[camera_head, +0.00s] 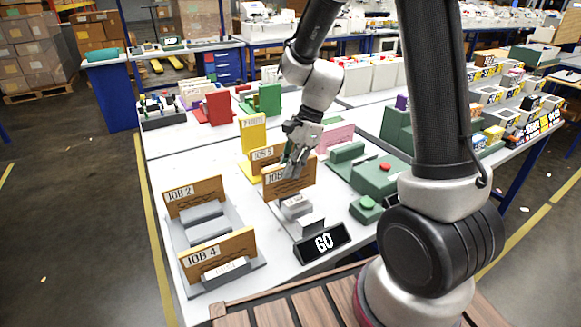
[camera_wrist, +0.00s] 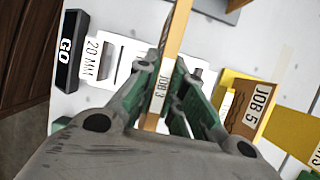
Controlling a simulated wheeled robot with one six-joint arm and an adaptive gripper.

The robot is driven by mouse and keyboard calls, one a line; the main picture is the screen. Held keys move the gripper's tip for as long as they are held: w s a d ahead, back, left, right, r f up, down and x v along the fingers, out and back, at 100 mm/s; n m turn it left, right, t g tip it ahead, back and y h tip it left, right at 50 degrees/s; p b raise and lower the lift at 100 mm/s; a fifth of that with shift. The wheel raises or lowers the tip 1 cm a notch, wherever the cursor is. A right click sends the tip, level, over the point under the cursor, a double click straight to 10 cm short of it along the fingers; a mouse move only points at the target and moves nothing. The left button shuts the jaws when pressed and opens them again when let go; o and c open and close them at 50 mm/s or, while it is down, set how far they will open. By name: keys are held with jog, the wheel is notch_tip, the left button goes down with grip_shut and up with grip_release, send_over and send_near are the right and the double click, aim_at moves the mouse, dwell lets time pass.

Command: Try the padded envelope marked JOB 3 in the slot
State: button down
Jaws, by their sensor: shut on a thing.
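My gripper (camera_head: 296,157) is shut on the brown padded envelope marked JOB 3 (camera_head: 288,183). In the wrist view the envelope (camera_wrist: 176,28) stands edge-on between the green finger pads of my gripper (camera_wrist: 165,78), its JOB 3 label facing the camera. The pale slot gauge (camera_head: 296,209) is just in front of the envelope in the head view. In the wrist view the gauge (camera_wrist: 112,62), marked 20 MM, lies left of the envelope, with more pale surface to its right. I cannot tell whether the envelope's lower edge is above the slot or beside it.
A black GO sign (camera_head: 322,243) stands at the table's front. Envelopes JOB 2 (camera_head: 193,194) and JOB 4 (camera_head: 218,254) stand in a grey rack at left. JOB 5 (camera_head: 264,156) stands in a yellow holder behind. A green box with a red button (camera_head: 380,176) is at right.

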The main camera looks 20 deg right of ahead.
jog(key=shift+f, duration=0.7)
jog(key=shift+r, duration=0.2)
dwell(0.9)
jog(key=shift+r, duration=2.1)
